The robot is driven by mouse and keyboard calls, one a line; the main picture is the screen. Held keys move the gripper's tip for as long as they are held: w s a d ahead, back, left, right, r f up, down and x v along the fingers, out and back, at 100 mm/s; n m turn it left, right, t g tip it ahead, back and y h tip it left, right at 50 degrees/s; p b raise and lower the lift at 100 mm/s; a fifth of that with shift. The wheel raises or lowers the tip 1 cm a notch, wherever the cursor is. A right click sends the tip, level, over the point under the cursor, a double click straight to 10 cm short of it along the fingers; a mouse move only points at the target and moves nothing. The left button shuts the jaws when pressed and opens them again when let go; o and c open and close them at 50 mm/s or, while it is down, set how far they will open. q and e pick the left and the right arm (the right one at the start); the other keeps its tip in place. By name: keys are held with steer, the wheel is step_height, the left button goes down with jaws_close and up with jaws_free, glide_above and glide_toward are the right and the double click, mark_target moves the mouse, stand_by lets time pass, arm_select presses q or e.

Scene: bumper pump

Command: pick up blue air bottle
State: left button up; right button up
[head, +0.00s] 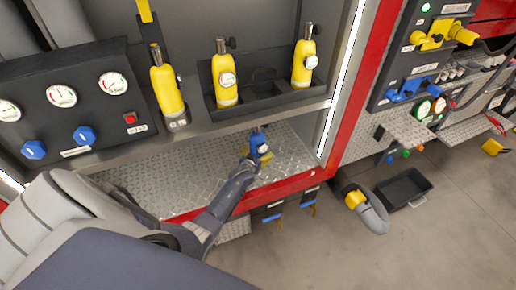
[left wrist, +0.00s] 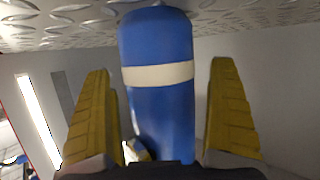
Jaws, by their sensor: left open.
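The blue air bottle (head: 258,141) stands on the diamond-plate shelf (head: 200,184) in the head view, with a small gauge on it. In the left wrist view the blue air bottle (left wrist: 160,110) fills the middle, with a pale band around it. My left gripper (head: 250,158) is at the bottle. In the left wrist view the yellow fingers of my left gripper (left wrist: 163,120) stand open on both sides of the bottle, with a gap on each side. The bottle's lower part is partly hidden by the gripper. My right gripper is not in view.
Several yellow air bottles (head: 168,88) stand on the upper ledge, some in a dark rack (head: 262,92). A gauge panel (head: 85,100) is at left. A red-framed edge (head: 330,150) bounds the shelf on the right. A black tray (head: 404,188) lies on the floor.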

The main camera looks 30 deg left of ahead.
arm_select(q)
steer(key=shift+w, duration=0.2)
steer(key=shift+c, duration=0.4)
steer(key=c, duration=1.5)
steer(key=shift+w+r, duration=0.1)
steer(key=shift+w, duration=0.05)
steer(key=shift+c, duration=0.6)
steer(key=shift+r, duration=0.15)
